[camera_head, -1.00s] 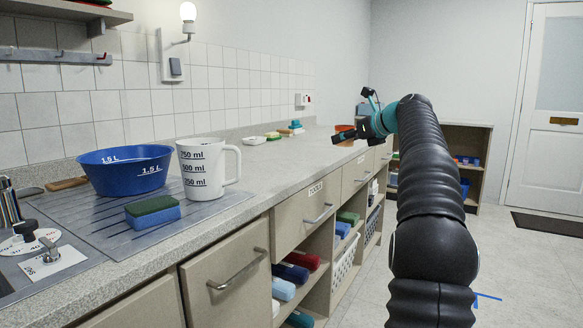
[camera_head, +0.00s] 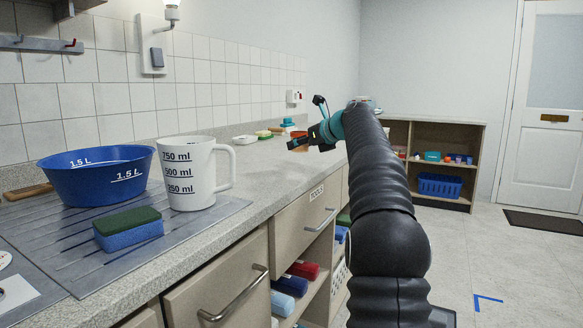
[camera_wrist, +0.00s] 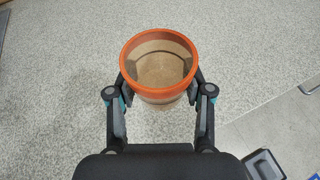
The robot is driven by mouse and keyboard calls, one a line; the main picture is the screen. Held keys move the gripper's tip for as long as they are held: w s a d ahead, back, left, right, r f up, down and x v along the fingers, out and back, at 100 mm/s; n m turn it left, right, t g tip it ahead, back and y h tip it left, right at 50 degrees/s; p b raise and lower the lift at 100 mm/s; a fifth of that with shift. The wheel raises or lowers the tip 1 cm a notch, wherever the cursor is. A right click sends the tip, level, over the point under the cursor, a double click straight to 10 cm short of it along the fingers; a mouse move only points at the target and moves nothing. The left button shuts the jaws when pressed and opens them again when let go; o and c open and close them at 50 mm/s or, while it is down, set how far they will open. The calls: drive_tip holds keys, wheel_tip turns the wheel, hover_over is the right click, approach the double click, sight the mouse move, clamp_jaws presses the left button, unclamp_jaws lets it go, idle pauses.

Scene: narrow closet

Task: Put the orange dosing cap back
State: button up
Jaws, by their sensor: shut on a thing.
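The orange dosing cap (camera_wrist: 160,96) is a round cup with an orange rim and a see-through or pale inside, its open side facing the wrist camera. My gripper (camera_wrist: 159,92) is shut on it, one finger on each side, above the speckled grey counter. In the head view my gripper (camera_head: 300,141) is over the far part of the counter, and a bit of orange of the cap (camera_head: 299,134) shows just behind it. The cap's underside is hidden, so I cannot tell how far it is from the counter.
A white measuring mug (camera_head: 191,175), a blue bowl (camera_head: 97,180) and a green-blue sponge (camera_head: 128,230) stand on the near counter (camera_head: 232,222). Small items, one with a teal top (camera_head: 287,122), stand at the back by the wall. A low shelf (camera_head: 445,165) stands at the far end.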

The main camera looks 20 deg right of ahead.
sight(293, 170)
drive_tip(key=shift+w+a+f, duration=0.4)
drive_tip(key=shift+a, duration=0.15)
drive_tip(key=shift+w+a+f, duration=0.4)
drive_tip(key=shift+a, duration=0.15)
drive_tip(key=shift+f+b, duration=1.1)
drive_tip(key=shift+f, duration=0.85)
drive_tip(key=shift+f, duration=0.15)
drive_tip(key=o, duration=1.2)
drive_tip(key=shift+c, duration=0.2)
drive_tip(key=shift+s+r, duration=0.15)
drive_tip(key=shift+r, duration=0.05)
drive_tip(key=v, duration=1.1)
drive_tip(key=shift+s+d, duration=0.2)
drive_tip(key=shift+s, duration=0.15)
